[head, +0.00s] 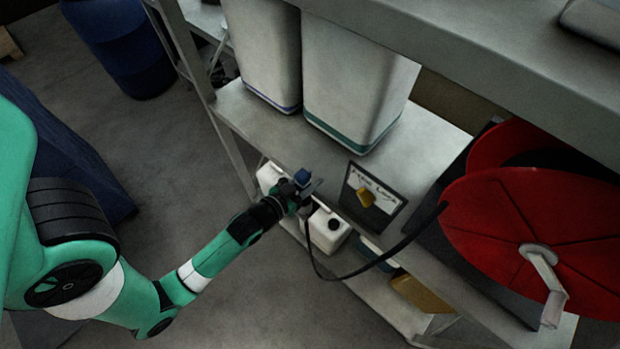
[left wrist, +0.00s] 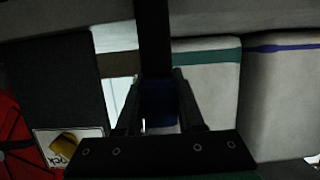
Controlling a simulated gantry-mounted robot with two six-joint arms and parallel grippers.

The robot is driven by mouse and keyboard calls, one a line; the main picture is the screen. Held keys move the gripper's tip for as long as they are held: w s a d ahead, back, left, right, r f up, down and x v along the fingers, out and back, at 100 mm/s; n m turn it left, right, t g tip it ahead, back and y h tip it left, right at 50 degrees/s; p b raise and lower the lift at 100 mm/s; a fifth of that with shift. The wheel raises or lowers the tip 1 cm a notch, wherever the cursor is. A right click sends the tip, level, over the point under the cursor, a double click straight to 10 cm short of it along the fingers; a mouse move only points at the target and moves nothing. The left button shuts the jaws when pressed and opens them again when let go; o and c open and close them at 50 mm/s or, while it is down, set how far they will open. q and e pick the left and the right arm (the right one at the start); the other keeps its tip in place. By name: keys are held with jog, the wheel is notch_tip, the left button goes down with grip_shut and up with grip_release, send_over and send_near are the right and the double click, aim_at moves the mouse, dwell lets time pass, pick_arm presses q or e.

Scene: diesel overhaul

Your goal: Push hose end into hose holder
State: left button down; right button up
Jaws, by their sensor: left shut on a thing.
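My left gripper (head: 303,184) is shut on the blue hose end (head: 302,176) at the front edge of the grey shelf. In the left wrist view the blue hose end (left wrist: 158,108) sits between the two fingers, with a dark bar above it. The black hose (head: 372,264) hangs in a loop from the gripper and runs to the red reel (head: 520,225). Right of the gripper stands a dark panel with a white label and a yellow piece (head: 366,196); whether this is the hose holder I cannot tell. The hose end is apart from it. My right gripper is out of view.
Two large pale containers (head: 261,50) (head: 358,80) stand on the shelf behind the gripper. White jugs (head: 329,228) and a yellow box (head: 418,292) sit on the lower shelf. A blue barrel (head: 120,45) stands at the back left.

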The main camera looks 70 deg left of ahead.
pick_arm(q)
jog(key=shift+f+b, duration=2.3)
jog(key=shift+f, duration=0.5)
jog(key=shift+c, duration=2.3)
grip_release()
jog(key=shift+f, duration=0.1)
jog(key=b+v, duration=0.1)
jog(key=v, duration=1)
jog(key=shift+s, duration=0.25)
